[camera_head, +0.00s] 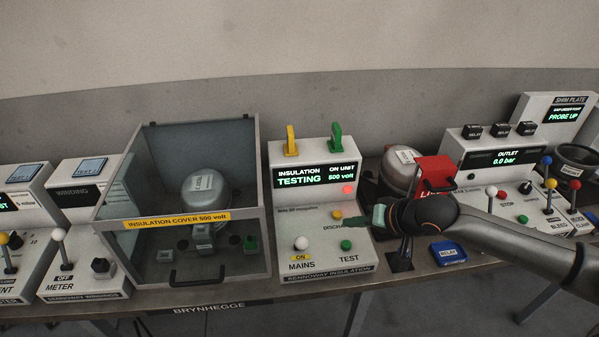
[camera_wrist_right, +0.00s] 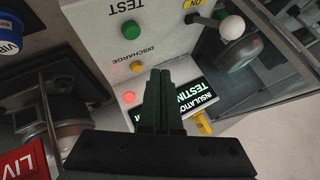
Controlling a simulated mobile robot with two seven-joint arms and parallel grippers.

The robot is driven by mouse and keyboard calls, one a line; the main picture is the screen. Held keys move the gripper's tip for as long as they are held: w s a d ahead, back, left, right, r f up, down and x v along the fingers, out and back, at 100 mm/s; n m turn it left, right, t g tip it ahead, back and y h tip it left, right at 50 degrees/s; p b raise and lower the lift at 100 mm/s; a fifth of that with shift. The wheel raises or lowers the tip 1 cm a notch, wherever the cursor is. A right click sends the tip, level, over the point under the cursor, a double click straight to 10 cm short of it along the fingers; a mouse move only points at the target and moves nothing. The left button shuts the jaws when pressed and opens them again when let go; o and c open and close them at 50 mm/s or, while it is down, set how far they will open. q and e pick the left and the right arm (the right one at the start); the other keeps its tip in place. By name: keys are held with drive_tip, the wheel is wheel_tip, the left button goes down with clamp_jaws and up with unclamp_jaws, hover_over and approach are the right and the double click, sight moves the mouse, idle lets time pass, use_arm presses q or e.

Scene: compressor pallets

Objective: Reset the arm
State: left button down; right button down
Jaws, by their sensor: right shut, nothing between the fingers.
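My right arm (camera_head: 510,240) comes in from the right in the head view. My right gripper (camera_head: 348,221) is shut and empty, its tips over the insulation test unit near the DISCHARGE label. In the right wrist view the closed dark green fingers (camera_wrist_right: 160,85) point at the panel of the insulation unit (camera_wrist_right: 100,55). The green TEST button (camera_wrist_right: 131,30), yellow discharge button (camera_wrist_right: 138,67) and lit red lamp (camera_wrist_right: 129,97) show beside the fingertips. I cannot tell whether the tips touch the panel. My left gripper is out of view.
A clear insulation cover (camera_head: 180,222) encloses a compressor (camera_head: 205,190) on the left. A red block (camera_head: 433,172) and another compressor (camera_head: 400,165) stand behind my right gripper. The outlet unit (camera_head: 480,150) is at right.

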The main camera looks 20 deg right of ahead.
drive_tip(key=s+a+f+n+g, duration=0.1)
drive_tip(key=s+a+f+n, duration=0.2)
drive_tip(key=s+a+f, duration=0.3)
drive_tip(key=s+a+f+n+g+h, duration=0.1)
drive_tip(key=s+f+n+g+h, duration=0.1)
drive_tip(key=s, duration=0.6)
drive_tip(key=s+a+f+n+g+h, duration=0.1)
drive_tip(key=s+a+n+g, duration=0.1)
drive_tip(key=s, duration=0.7)
drive_tip(key=w+a+f+t+y, duration=0.1)
drive_tip(key=w+a+f+t, duration=0.1)
drive_tip(key=f, duration=0.3)
drive_tip(key=w+a+f+t+y, duration=0.1)
drive_tip(key=w+a+f+t, duration=0.1)
drive_tip(key=f, duration=0.4)
drive_tip(key=shift+w+t, duration=0.3)
drive_tip(key=shift+t, duration=0.5)
